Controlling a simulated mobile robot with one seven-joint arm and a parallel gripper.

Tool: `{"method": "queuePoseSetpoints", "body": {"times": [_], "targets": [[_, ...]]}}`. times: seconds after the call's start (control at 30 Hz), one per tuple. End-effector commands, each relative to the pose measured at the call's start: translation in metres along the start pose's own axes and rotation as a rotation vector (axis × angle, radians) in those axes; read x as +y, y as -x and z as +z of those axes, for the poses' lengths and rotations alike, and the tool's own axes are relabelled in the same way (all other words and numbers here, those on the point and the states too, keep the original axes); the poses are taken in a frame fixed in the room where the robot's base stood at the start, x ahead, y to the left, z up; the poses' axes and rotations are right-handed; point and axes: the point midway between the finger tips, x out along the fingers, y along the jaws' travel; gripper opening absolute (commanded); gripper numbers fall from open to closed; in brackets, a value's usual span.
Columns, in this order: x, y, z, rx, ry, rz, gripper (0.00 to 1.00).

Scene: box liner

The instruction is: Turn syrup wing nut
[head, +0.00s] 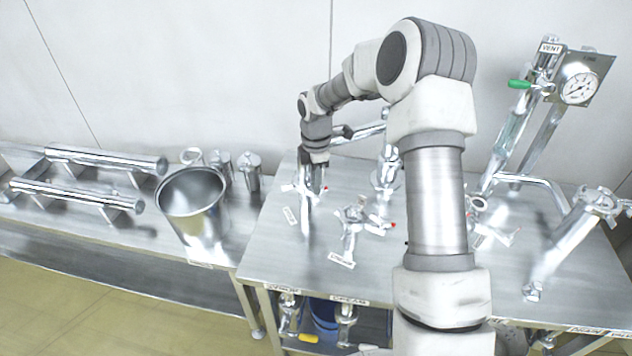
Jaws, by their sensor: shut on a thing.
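My gripper (309,190) points down at the left part of the metal table. It is shut on the wing nut (294,187) of a shiny metal fitting there, and my fingers hide much of that nut. A small white label (290,215) stands by this fitting, too small to read. A second metal fitting with a wing nut (353,213) and a red tip stands to the right of my gripper, apart from it. Its label (342,260) is also too blurred to read, so I cannot tell from the labels which nut is the syrup one.
A metal bucket (192,206) stands left of the table, with metal canisters behind it. Taller pipework stands at the back and right, with a gauge (578,88) and a green-handled valve (520,85). The front left table corner is bare.

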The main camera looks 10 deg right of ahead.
Motion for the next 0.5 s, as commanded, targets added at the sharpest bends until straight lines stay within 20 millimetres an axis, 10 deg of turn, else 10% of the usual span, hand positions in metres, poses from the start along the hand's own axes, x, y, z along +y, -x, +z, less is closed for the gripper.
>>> {"method": "queuePoseSetpoints", "body": {"times": [0.5], "targets": [[0.0008,0.0013,-0.0001,0.000,0.233,0.003,0.00]]}}
